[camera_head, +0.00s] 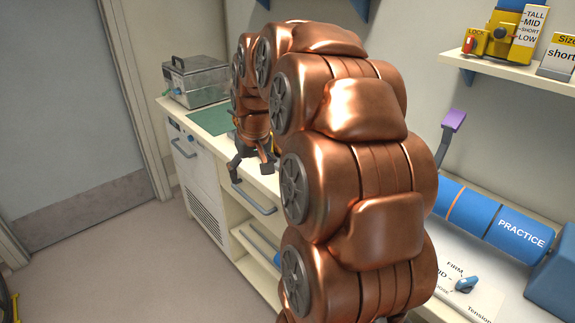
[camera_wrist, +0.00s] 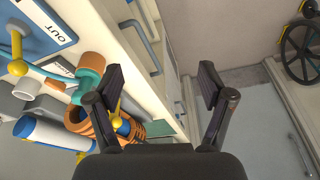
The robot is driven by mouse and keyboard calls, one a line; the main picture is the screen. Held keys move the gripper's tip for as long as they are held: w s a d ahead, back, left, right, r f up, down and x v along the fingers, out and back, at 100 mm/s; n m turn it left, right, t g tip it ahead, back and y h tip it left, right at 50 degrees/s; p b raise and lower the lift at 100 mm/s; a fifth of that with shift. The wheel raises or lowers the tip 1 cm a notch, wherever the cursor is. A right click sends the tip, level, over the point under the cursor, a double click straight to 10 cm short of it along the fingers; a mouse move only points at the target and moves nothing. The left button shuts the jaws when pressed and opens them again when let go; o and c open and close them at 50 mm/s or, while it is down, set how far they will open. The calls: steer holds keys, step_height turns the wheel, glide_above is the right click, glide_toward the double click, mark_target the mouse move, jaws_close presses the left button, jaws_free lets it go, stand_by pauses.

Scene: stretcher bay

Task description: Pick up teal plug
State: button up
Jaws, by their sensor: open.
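In the wrist view, a teal piece (camera_wrist: 87,80) lies left of my gripper (camera_wrist: 161,84), close to the left finger and partly covered by it. A teal band runs from it up toward a panel marked OUT. I cannot tell for sure that this piece is the teal plug. My gripper is open, with nothing between its two dark fingers. In the head view, my gripper (camera_head: 251,174) hangs at the counter's front edge, partly behind my copper arm. My arm hides much of the counter there, and no teal plug is clear in that view.
A metal box (camera_head: 196,80) stands at the counter's far left, beside a green mat (camera_head: 212,119). A blue PRACTICE cylinder (camera_head: 500,226) lies at the right. A shelf (camera_head: 510,68) juts out at upper right. The floor (camera_head: 130,255) before the counter is clear.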

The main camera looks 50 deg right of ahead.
steer(key=w+d+m+h, duration=0.1)
steer(key=w+d+m, duration=0.1)
steer(key=d, duration=1.3)
steer(key=shift+t+h, duration=0.3)
steer(key=shift+t, duration=0.2)
steer(key=shift+s+d+p+x, duration=0.1)
steer(key=shift+p+x, duration=0.15)
steer(key=shift+x, duration=1)
steer(key=shift+s+d+p+x, duration=0.15)
steer(key=shift+p+x, duration=0.15)
steer(key=shift+x, duration=0.9)
steer(key=shift+s+d+p+x, duration=0.1)
steer(key=shift+p+x, duration=0.15)
steer(key=shift+x, duration=1)
steer(key=c, duration=1.4)
